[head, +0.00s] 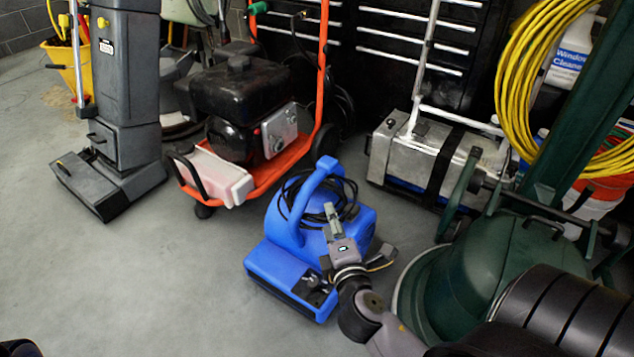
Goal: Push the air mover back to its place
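The blue air mover (283,262) stands on the concrete floor near the middle of the head view. It has a blue carry handle and a black cord coiled on top. My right gripper (361,230) comes in from the lower right and is at the air mover's right side, overlapping it in the picture. Its two fingers are spread apart with nothing seen between them. I cannot tell whether it touches the housing. The gripper and wrist hide part of the air mover's right side. My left gripper is not in view.
A dark green floor machine (468,282) stands close to the right of the air mover. Behind are an orange-framed pressure washer (250,125), a silver machine (415,160) and a black tool chest (395,45). A grey upright cleaner (120,110) stands left. The floor at front left is clear.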

